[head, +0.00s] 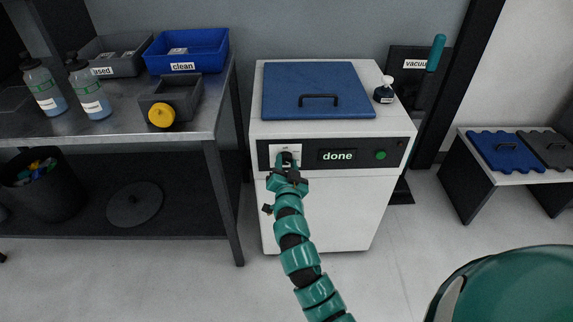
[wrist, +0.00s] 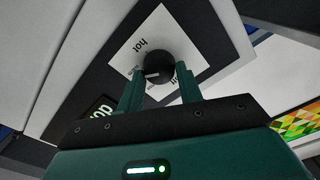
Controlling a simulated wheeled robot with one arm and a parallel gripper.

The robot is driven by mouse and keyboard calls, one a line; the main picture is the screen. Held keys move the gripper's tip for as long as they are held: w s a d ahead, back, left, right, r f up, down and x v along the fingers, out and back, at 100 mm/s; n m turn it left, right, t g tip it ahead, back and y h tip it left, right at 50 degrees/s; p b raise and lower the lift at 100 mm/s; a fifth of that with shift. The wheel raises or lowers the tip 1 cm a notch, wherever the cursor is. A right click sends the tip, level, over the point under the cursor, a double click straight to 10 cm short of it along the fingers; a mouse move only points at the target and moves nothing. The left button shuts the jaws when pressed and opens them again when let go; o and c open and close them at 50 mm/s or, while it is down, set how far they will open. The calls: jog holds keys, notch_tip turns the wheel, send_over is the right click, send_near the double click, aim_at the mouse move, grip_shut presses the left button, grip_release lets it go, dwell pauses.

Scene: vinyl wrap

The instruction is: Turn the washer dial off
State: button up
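The washer (head: 318,205) is a white box with a black control strip on its front. A white dial plate (head: 292,148) sits at the strip's left end, partly hidden by my gripper (head: 287,160). In the wrist view, the dial (wrist: 156,66) is a round black knob with a pale pointer mark. Its plate (wrist: 140,40) reads "hot"; other lettering is partly covered by my fingers. My gripper (wrist: 160,76) has its fingers apart, one on each side of the dial. I cannot tell whether they touch it. A display (head: 338,155) reads "done", beside a green button (head: 381,155).
A blue lid (head: 318,80) with a black handle and a dark bottle (head: 384,92) are on top of the washer. A metal table (head: 130,118) with bins and bottles stands left. A low bench (head: 500,150) stands right. Floor is clear in front.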

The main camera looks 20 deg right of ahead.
jog(key=c, duration=0.4)
